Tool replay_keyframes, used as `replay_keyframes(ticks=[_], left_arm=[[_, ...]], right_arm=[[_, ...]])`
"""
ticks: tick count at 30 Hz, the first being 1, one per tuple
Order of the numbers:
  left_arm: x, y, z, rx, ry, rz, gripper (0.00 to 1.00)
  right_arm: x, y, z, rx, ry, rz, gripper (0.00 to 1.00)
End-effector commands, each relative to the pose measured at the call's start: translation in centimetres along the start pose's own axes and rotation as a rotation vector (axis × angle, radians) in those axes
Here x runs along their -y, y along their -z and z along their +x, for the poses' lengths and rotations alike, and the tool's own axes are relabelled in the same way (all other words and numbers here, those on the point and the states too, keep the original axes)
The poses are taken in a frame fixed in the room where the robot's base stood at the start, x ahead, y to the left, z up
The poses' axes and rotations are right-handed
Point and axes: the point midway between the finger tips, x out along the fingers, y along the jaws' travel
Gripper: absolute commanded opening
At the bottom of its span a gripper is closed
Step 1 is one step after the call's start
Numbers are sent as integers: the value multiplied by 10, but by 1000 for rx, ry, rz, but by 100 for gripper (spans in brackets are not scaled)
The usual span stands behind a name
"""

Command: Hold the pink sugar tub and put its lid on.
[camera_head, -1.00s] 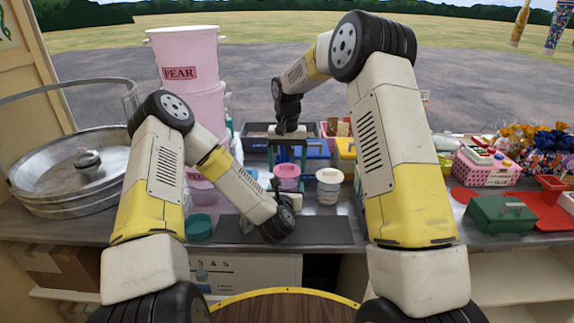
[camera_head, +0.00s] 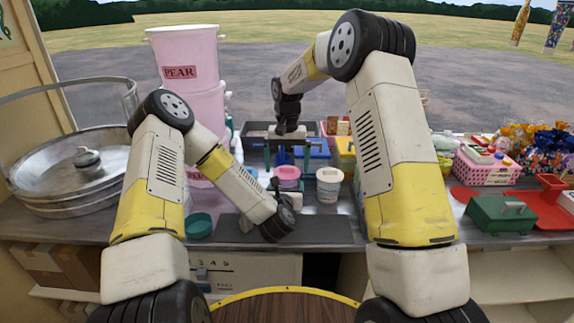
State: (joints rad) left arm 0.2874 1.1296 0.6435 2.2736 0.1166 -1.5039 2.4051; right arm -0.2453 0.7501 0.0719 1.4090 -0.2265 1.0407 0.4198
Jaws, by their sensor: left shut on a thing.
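The pink sugar tub (camera_head: 287,184) stands on the counter in the middle of the head view, with a pink top (camera_head: 287,171) that looks like its lid resting on it. Whether it is fully seated is too small to tell. My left gripper (camera_head: 275,190) is shut on the tub from the left, low on its side; the arm partly hides the contact. My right gripper (camera_head: 290,160) points down from above, its dark green fingers spread on either side of the tub's top.
A white tub (camera_head: 328,190) stands close to the right. A dark mat (camera_head: 325,232) lies in front, with a teal bowl (camera_head: 199,226) at its left. Stacked pink buckets (camera_head: 190,60) rise behind left; a green box (camera_head: 500,214) is at right.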

Motion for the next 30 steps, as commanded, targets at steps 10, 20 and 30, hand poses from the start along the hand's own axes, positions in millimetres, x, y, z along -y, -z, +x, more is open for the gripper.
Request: replay_keyframes(ticks=[10, 20, 30], left_arm=[[0, -2, 0, 5, 0, 0, 44], [0, -2, 0, 5, 0, 0, 44], [0, -2, 0, 5, 0, 0, 44]], right_arm=[[0, 0, -7, -2, 0, 0, 100], [1, 0, -43, -3, 2, -1, 100], [1, 0, -60, 1, 0, -1, 100]])
